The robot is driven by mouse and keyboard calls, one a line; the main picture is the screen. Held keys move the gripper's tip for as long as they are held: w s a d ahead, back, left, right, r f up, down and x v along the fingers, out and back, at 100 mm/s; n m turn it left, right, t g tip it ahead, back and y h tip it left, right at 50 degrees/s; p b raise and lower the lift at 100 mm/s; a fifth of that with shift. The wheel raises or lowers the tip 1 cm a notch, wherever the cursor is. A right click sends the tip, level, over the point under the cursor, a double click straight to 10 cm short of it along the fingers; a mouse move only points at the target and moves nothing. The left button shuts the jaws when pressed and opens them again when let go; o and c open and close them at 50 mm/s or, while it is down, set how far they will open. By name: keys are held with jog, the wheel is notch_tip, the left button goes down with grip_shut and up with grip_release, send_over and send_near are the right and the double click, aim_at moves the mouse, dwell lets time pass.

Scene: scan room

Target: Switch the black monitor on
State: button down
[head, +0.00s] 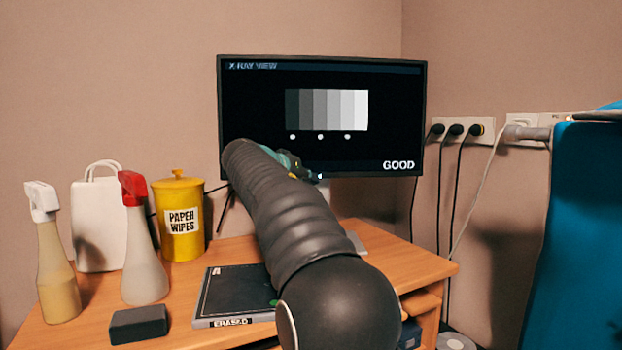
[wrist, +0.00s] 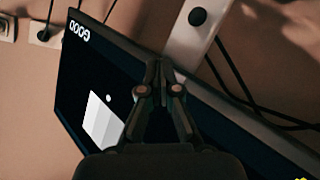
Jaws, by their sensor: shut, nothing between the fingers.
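The black monitor (head: 250,125) stands at the back of the wooden desk. Its screen is lit and shows "X-RAY VIEW", a row of grey bars, white dots and "GOOD". My gripper (head: 318,176) is at the monitor's lower edge, mostly hidden behind my own dark arm. In the wrist view, my gripper (wrist: 160,72) is shut and empty, its fingertips by the lower bezel of the monitor (wrist: 75,75). I cannot tell whether they touch it. A pale upright piece (wrist: 185,45) with a dark round spot shows beyond the fingertips.
On the desk (head: 420,262) stand two spray bottles (head: 57,265) (head: 143,260), a white bag-like container (head: 97,225) and a yellow paper wipes tin (head: 181,240). A dark flat panel (head: 232,290) and a black block (head: 139,324) lie in front. Wall sockets (head: 485,128) with cables are right.

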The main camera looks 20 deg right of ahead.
jog(key=s+b, duration=0.1)
jog(key=s+a+b, duration=0.1)
jog(key=s, duration=0.1)
jog(key=s+b, duration=0.1)
jog(key=shift+s+a, duration=0.3)
jog(key=shift+s, duration=0.05)
jog(key=shift+d, duration=0.1)
dwell(0.7)
